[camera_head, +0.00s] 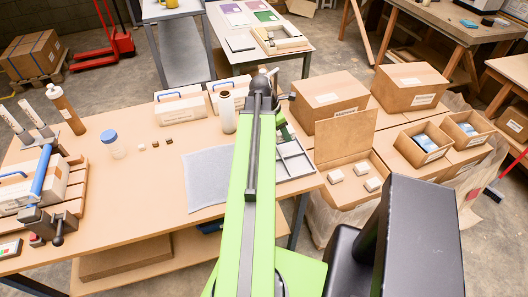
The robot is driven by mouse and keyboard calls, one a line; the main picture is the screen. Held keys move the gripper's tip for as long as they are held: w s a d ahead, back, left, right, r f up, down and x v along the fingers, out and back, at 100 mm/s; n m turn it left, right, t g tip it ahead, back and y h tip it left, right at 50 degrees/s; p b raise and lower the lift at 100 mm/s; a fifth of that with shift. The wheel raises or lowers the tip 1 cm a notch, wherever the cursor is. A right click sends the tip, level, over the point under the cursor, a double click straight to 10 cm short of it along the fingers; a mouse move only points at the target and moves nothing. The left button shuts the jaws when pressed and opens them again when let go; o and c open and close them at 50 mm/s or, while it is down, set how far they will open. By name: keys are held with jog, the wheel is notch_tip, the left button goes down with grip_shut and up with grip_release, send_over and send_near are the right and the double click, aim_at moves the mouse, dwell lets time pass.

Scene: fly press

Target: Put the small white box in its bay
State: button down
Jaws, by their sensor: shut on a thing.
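Three small white boxes stand in an open carton on the right: one at the left (335,175), one at the back (361,168) and one at the front right (373,184). A grey divided tray (308,172) lies at the right end of the bench, partly behind my green arm. Its visible compartments look empty; I cannot tell which bay is meant. My gripper is hidden behind my arm, which reaches up the middle of the view, so its fingers and anything held do not show.
A grey mat (207,178) lies left of my arm. A brown bottle (66,108), a blue-capped jar (113,145) and a pale bottle (227,111) stand on the bench (150,195). Closed cartons (410,86) stand behind the open carton (345,133).

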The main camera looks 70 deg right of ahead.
jog(key=w+a+f+b, duration=0.1)
jog(key=w, duration=0.1)
jog(key=w+a+f+b, duration=0.1)
jog(key=w+f, duration=0.1)
jog(key=w+a+f+b, duration=0.1)
jog(key=w, duration=0.1)
jog(key=shift+w+a+f, duration=0.1)
jog(key=shift+f, duration=0.1)
notch_tip(320, 180, down, 4)
jog(key=b, duration=0.4)
jog(key=shift+f, duration=0.2)
jog(key=shift+r, duration=0.25)
jog(key=shift+f, duration=0.25)
jog(key=c, duration=0.9)
grip_release()
jog(key=shift+r, duration=0.1)
jog(key=shift+r, duration=0.1)
jog(key=shift+r, duration=0.25)
jog(key=p+v, duration=1.1)
jog(key=shift+r, duration=0.3)
